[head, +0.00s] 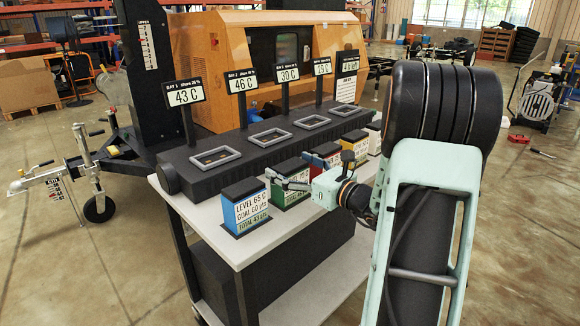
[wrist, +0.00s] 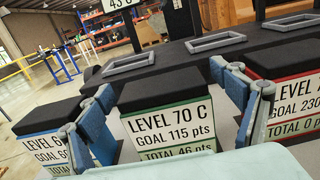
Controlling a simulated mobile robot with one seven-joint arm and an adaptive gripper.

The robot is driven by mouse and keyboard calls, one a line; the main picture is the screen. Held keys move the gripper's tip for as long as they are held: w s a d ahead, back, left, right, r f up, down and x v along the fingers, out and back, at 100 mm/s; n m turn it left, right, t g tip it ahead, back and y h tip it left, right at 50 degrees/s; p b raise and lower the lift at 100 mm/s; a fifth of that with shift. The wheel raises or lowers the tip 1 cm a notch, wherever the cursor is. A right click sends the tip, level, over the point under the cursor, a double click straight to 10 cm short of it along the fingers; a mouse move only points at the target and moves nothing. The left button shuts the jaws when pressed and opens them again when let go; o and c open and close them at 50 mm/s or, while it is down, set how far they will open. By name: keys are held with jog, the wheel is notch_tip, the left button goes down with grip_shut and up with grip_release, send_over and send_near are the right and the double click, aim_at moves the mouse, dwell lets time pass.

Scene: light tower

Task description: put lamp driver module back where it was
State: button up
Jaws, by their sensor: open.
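Several black-topped modules stand in a row along the pale bench (head: 215,238): a blue one (head: 246,208), a green one (head: 288,198), a red one and others farther back. None is legibly labelled lamp driver, so I cannot tell which it is. My gripper (head: 286,182) is open at the green module. In the wrist view its blue-padded fingers (wrist: 163,88) stand on either side of the green module (wrist: 165,125), which reads LEVEL 70 C; contact cannot be told. The black housing (head: 190,180) behind has grey-framed bays, including the nearest (head: 214,158).
Signs on posts, such as the 43 C sign (head: 184,93), rise behind the bays. The red module (wrist: 290,100) stands close to the right finger, and the blue module (wrist: 45,145) close to the left finger. An orange machine (head: 215,45) stands behind the bench.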

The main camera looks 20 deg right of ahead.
jog(key=p+v, duration=0.2)
jog(key=v, duration=1)
